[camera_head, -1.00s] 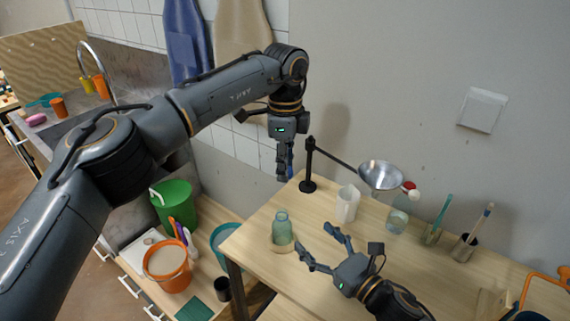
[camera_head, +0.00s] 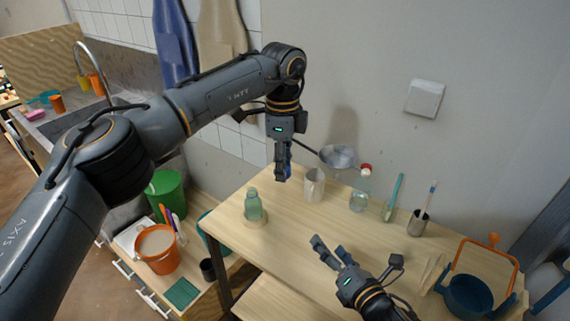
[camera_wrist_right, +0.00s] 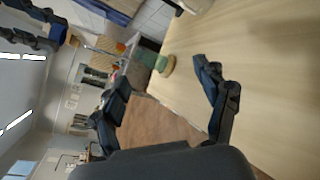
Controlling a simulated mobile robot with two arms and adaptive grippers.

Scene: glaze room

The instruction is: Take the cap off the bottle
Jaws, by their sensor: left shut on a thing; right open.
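The green glass bottle (camera_head: 253,208) stands upright on a round wooden disc (camera_head: 262,224) near the table's left edge. Its neck shows no cap. It also shows, turned sideways, in the right wrist view (camera_wrist_right: 157,63). My left gripper (camera_head: 283,174) points down, above and right of the bottle, shut on a small blue thing (camera_head: 289,168), mostly hidden by the fingers; it looks like a cap. My right gripper (camera_head: 330,246) is open and empty, right of the bottle and apart from it. Its spread fingers frame the lower part of the right wrist view (camera_wrist_right: 160,78).
A blue container (camera_head: 467,296) is at right. The table's middle is mostly clear.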

